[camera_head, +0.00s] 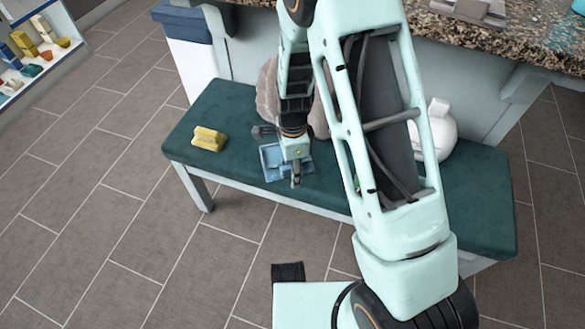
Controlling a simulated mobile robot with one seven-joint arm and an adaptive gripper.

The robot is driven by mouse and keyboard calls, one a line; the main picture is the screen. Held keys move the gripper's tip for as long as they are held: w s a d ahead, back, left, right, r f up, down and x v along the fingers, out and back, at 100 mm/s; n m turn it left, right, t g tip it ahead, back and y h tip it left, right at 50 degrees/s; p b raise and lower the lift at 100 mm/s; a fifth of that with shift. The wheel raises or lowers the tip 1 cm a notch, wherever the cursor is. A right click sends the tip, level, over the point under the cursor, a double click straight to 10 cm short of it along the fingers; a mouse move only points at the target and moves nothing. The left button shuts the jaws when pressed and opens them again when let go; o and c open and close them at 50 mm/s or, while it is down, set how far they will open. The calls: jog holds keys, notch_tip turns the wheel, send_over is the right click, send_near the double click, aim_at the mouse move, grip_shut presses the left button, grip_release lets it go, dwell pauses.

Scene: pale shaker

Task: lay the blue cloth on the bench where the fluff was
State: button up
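The bench (475,205) has a dark green padded top and pale legs. A flat light blue piece that looks like the blue cloth (272,168) lies on or just above the bench top near its front edge. My gripper (296,178) points down over the right part of this piece and hides some of it. I cannot tell whether the fingers touch or hold it. No fluff can be made out for certain.
A yellow block-like thing (208,138) lies on the bench's left part. A brownish rounded thing (268,92) is behind my arm, and a white rounded thing (441,130) is at right. A granite counter (440,35) stands behind; shelves (70,55) are far left.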

jog(key=shift+w+r, duration=0.1)
jog(key=shift+r, duration=0.1)
notch_tip(320, 180, up, 7)
jog(key=p, duration=0.6)
jog(key=shift+f, duration=0.15)
dwell(0.4)
jog(key=shift+s+d, duration=0.1)
jog(key=shift+s, duration=0.1)
